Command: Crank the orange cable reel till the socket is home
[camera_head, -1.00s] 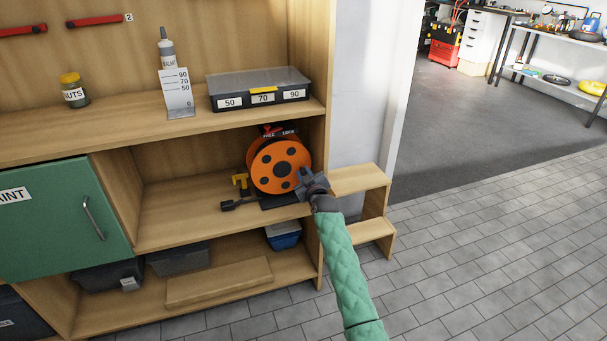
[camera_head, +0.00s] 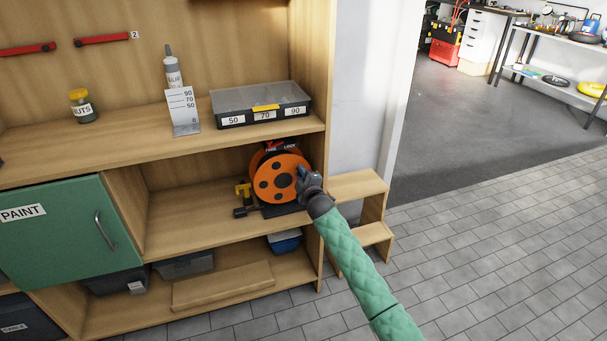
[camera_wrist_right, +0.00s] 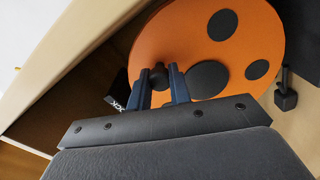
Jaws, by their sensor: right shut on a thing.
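The orange cable reel (camera_head: 265,181) stands upright on the middle shelf, near its right end. Its disc has several dark round spots. My right gripper (camera_head: 303,180) is at the right side of the disc. In the right wrist view this gripper (camera_wrist_right: 160,84) is shut on the reel's dark crank knob (camera_wrist_right: 159,73), with one finger on each side. A dark block, probably the socket (camera_wrist_right: 286,98), shows at the right of the wrist view. My left gripper is out of view.
The upper shelf (camera_head: 150,158) is just above the reel, and the cabinet's side wall (camera_head: 323,150) is close on its right. A clear-lidded case (camera_head: 262,103) sits overhead. Wooden steps (camera_head: 358,184) stand outside. The shelf left of the socket is clear.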

